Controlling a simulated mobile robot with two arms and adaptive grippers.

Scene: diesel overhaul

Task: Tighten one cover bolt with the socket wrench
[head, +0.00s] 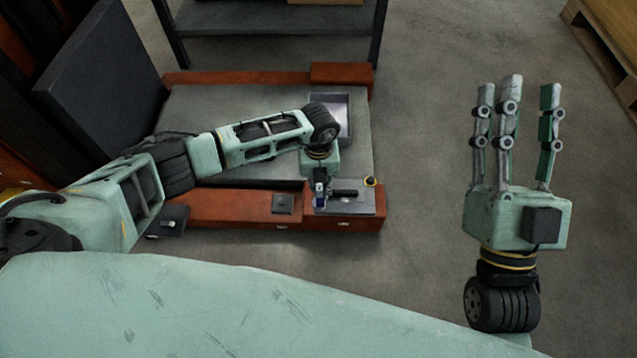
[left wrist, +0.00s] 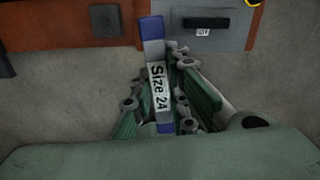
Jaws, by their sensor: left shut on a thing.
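My left gripper (head: 320,195) is over the front right corner of the orange-framed grey workstation. In the left wrist view its green-padded fingers (left wrist: 172,105) are shut on a blue tool (left wrist: 152,28) with a white label reading "Size 24", which I take to be the socket wrench. The tool's working end is not clear. My right gripper (head: 515,130) is open and empty, fingers spread, over bare floor at the right. I cannot make out a cover bolt.
A grey plate with a black handle (head: 345,193) lies beside the left gripper; it also shows in the left wrist view (left wrist: 208,22). An open bin (head: 343,110) is behind. The floor (head: 425,130) between the arms is clear.

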